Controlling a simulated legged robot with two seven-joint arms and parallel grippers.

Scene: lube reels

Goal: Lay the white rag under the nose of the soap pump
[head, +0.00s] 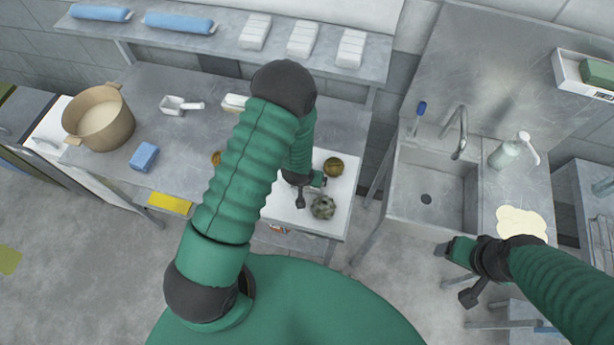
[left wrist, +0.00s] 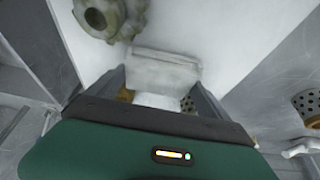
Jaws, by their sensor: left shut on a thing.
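A flat cream-white patch with an uneven outline (head: 522,222) lies on the counter right of the sink; it looks like the rag spread out, but I cannot be sure. The soap pump (head: 504,154), a pale green bottle with a white head, stands behind it, its nose pointing toward the front right. My right gripper (head: 456,273) is open and empty, in front of the sink, left of the patch. My left gripper (head: 302,187) is over the white board on the left table. In the left wrist view it is shut on a pale, blocky thing (left wrist: 163,72) with a narrower end between the fingers.
A grey-green round thing (head: 323,207) and a brownish round thing (head: 333,166) sit on the white board (head: 340,218). The sink (head: 432,190) with its faucet (head: 459,135) lies left of the pump. A pot (head: 98,118) and blue sponge (head: 144,157) stand far left.

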